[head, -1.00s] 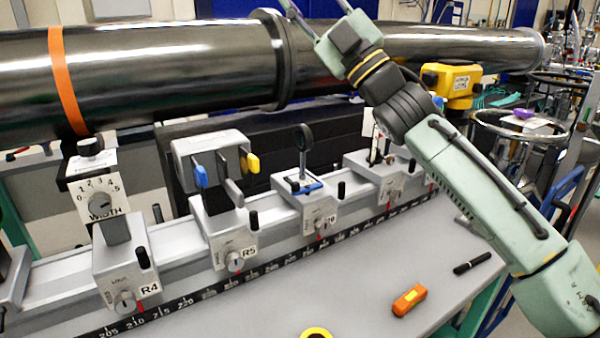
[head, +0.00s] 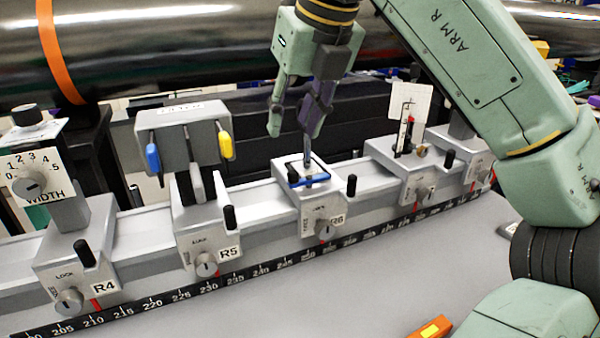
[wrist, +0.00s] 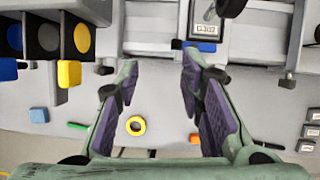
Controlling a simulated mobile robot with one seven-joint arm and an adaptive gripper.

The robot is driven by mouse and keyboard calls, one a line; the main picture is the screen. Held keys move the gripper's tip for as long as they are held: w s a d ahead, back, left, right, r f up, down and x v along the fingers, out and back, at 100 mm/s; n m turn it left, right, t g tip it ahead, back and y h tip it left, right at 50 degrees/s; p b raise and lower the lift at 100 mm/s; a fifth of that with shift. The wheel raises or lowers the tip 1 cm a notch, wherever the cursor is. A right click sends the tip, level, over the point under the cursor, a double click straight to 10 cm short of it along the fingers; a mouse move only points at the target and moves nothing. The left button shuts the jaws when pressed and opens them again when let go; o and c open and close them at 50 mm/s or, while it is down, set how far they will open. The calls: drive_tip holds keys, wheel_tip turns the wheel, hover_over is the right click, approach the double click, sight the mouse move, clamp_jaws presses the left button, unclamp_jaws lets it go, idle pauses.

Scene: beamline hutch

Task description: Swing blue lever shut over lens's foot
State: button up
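The blue lever (head: 310,181) lies along the front edge of the square seat on top of carrier R6 (head: 318,212). The lens's stem (head: 307,145) rises from that seat, while its ring is hidden behind my gripper. My gripper (head: 293,133) points down above the back of R6, its two purple-lined fingers apart and nothing held between them. In the wrist view, the blue lever (wrist: 207,46) shows just beyond the right fingertip, and a dark round part, probably the lens (wrist: 232,8), is cut off at the top edge. I cannot tell whether the lever touches the foot.
Carrier R5 (head: 200,235) with a grey box and blue and yellow tabs stands left of R6. Carrier R4 (head: 75,265) is farther left. A carrier with a white card (head: 409,103) stands right. The dark pipe (head: 170,45) runs behind. An orange block (head: 432,327) lies in front.

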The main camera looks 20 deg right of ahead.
sight(294, 172)
drive_tip(key=shift+m+h, duration=0.3)
drive_tip(key=shift+h, duration=0.1)
drive_tip(key=x, duration=0.4)
drive_tip(key=d+x, duration=0.1)
drive_tip(key=x, duration=0.2)
drive_tip(key=p+x, duration=0.1)
drive_tip(key=x, duration=0.3)
drive_tip(key=shift+s+d+f, duration=0.1)
drive_tip(key=shift+d+f, duration=0.2)
drive_tip(key=shift+f, duration=0.1)
drive_tip(key=shift+c, duration=0.5)
clamp_jaws()
